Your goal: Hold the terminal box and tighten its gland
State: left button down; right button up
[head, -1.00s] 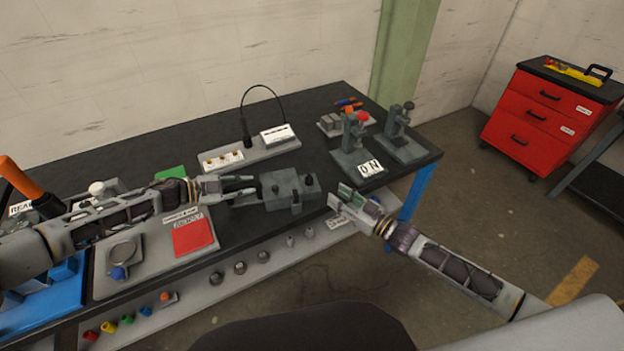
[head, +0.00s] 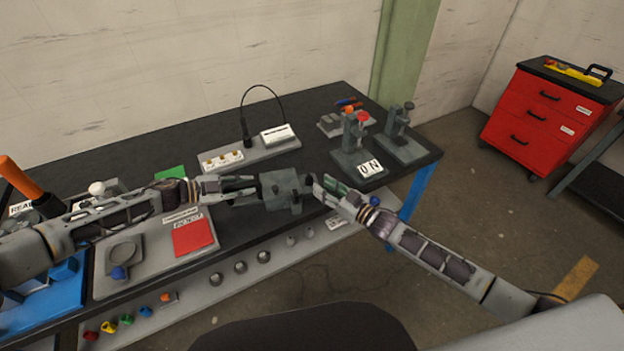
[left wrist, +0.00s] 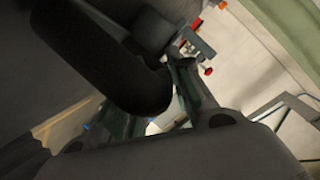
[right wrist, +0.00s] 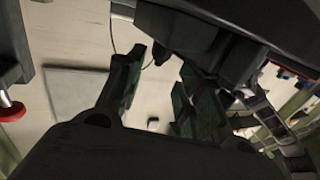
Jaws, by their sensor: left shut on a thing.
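The terminal box (head: 283,187) is a dark grey block with small dark knobs, held above the bench near its front edge. My left gripper (head: 250,188) is shut on its left side. The gland (head: 309,181) appears as a small dark stub on the box's right side. My right gripper (head: 318,186) is at that stub, coming from the right. In the right wrist view its fingers (right wrist: 158,100) stand apart, with the grey box (right wrist: 185,35) just beyond. Whether a finger touches the gland cannot be told. The left wrist view is mostly blocked by dark parts.
Two grey clamp fixtures (head: 353,150) stand at the right rear, near an ON card (head: 370,168). A red card (head: 193,237) lies left.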

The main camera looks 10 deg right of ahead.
aim_at(309, 179)
jog(key=shift+x, duration=2.95)
jog(key=c, duration=0.8)
jog(key=shift+o, duration=0.2)
jog(key=shift+a+m+t+h, duration=0.25)
jog(key=shift+m+t+h, duration=0.05)
jog(key=shift+m+h, duration=0.1)
jog(key=shift+a+r+m+t+h, duration=0.15)
jog(key=shift+m+t+h, duration=0.25)
jog(key=shift+h, duration=0.1)
jog(key=shift+a+r+m+t+h, duration=0.15)
jog(key=shift+m+t+h, duration=0.15)
jog(key=shift+m+h, duration=0.15)
jog(key=shift+r+m+t+h, duration=0.1)
jog(key=shift+m+t+h, duration=0.3)
jog(key=shift+m+h, duration=0.65)
jog(key=shift+m+t+h, duration=0.4)
jog(key=shift+m+h, duration=0.1)
jog(key=shift+h, duration=1.2)
